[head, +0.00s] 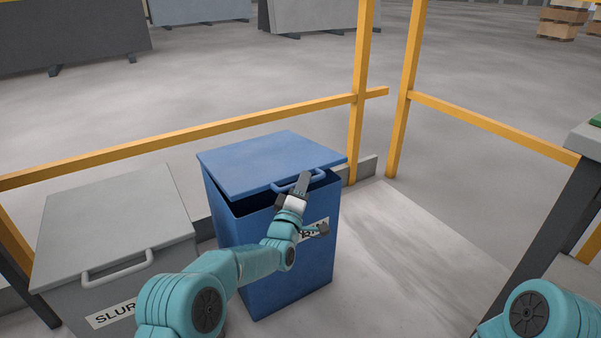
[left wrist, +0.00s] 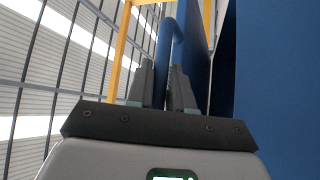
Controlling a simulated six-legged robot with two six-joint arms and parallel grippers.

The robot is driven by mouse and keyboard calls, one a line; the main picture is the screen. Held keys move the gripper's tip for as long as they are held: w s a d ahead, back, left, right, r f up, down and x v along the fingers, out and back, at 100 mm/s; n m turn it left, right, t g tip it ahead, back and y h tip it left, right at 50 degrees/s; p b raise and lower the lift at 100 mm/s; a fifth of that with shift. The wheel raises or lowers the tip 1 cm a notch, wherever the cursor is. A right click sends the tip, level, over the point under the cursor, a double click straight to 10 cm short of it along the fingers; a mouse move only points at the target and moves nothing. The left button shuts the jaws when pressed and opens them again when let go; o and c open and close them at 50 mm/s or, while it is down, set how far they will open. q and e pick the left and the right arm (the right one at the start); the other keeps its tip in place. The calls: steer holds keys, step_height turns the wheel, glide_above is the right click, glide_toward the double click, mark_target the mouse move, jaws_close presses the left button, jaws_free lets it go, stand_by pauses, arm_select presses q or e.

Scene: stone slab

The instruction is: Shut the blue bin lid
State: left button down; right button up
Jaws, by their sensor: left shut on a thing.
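The blue bin (head: 285,265) stands on the floor with its blue lid (head: 262,160) raised a little at the front. A dark gap shows between the lid and the bin's front rim. My left gripper (head: 302,186) is shut on the blue lid handle (head: 320,182) at the lid's front edge. In the left wrist view the blue handle (left wrist: 164,62) passes between the two fingers of my left gripper (left wrist: 163,88). A label on the bin's front is partly covered by my left arm. My right gripper is out of view; only part of my right arm shows at the lower right.
A grey bin (head: 110,225) with a closed-looking lid and a partly hidden label stands to the left. Yellow railings (head: 200,133) run behind the bins. A dark-legged table (head: 578,140) stands at the right. The pale floor slab right of the blue bin is clear.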

arm_select(q)
step_height(320, 180, down, 7)
steer(key=shift+s, duration=0.15)
steer(key=shift+f, duration=0.25)
steer(key=c, duration=1.4)
jaws_free()
steer(key=shift+f, duration=0.15)
steer(key=shift+d, duration=0.1)
steer(key=shift+s, duration=0.15)
